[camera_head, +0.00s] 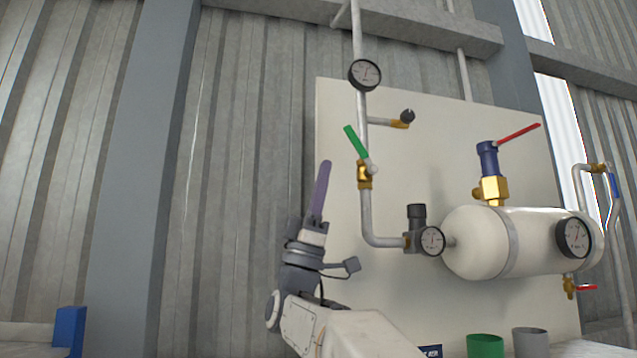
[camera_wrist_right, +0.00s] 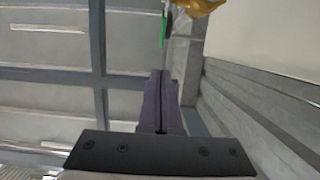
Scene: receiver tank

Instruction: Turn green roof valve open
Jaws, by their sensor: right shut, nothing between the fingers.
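The green valve handle (camera_head: 356,142) sits on a brass valve body (camera_head: 365,175) in the vertical grey pipe on the white panel. The handle is tilted, its free end up and to the left. My right gripper (camera_head: 321,188) points upward, to the left of and a little below the handle, apart from it in the head view. Its fingers are shut with nothing between them. In the right wrist view the shut fingers (camera_wrist_right: 158,100) point toward the green handle (camera_wrist_right: 164,30), with the brass body (camera_wrist_right: 200,6) at the top edge. My left gripper is not in view.
A white tank (camera_head: 480,240) stands to the right, with a red-handled valve (camera_head: 518,134) above it and gauges around it. A black gauge (camera_head: 365,75) sits above the green valve. Green (camera_head: 485,346) and grey (camera_head: 530,342) cups stand below. The wall at left is clear.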

